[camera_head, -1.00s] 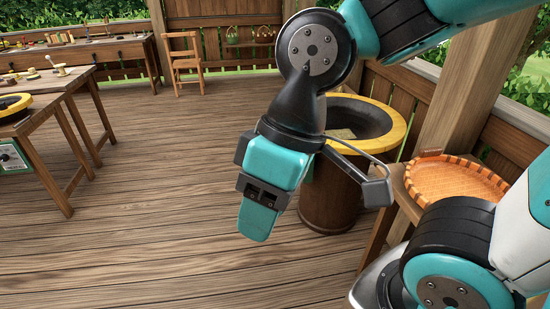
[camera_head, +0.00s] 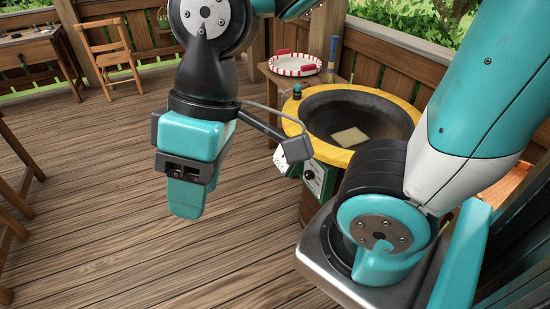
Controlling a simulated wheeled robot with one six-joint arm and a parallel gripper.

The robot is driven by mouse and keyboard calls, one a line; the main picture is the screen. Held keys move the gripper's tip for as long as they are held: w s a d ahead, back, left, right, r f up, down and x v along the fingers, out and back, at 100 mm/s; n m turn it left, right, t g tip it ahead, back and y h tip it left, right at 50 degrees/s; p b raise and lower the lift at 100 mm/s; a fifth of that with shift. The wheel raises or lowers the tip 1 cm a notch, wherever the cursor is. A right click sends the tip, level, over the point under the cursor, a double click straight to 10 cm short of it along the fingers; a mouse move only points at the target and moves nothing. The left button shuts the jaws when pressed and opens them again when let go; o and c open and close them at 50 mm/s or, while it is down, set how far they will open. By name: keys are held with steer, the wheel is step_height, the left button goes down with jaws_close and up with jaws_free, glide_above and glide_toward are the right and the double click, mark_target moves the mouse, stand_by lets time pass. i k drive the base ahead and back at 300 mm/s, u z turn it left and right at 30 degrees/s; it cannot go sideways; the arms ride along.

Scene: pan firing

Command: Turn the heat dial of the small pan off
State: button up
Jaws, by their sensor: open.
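A dark round pan (camera_head: 385,112) with a yellow rim (camera_head: 283,118) stands on a wooden barrel-like base right of centre. A green control box (camera_head: 326,172) is on its near left side, with a small dark round dial (camera_head: 309,175) on its face. My arm partly hides the box and base. I cannot tell whether this is the small pan, and the dial's setting is too small to read. My gripper (camera_head: 187,203) points down over the floor, left of and apart from the box. It is open and appears empty, its fingers overlapping from this side.
A flat yellowish piece (camera_head: 350,137) lies in the pan. A red-and-white tray (camera_head: 295,63) sits on a wooden stand behind it. A chair (camera_head: 110,52) and a workbench (camera_head: 32,45) are at the back left. The plank floor (camera_head: 90,190) is largely clear.

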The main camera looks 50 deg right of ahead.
mark_target(308, 174)
steer(key=i, duration=3.85)
steer(key=z, duration=5.2)
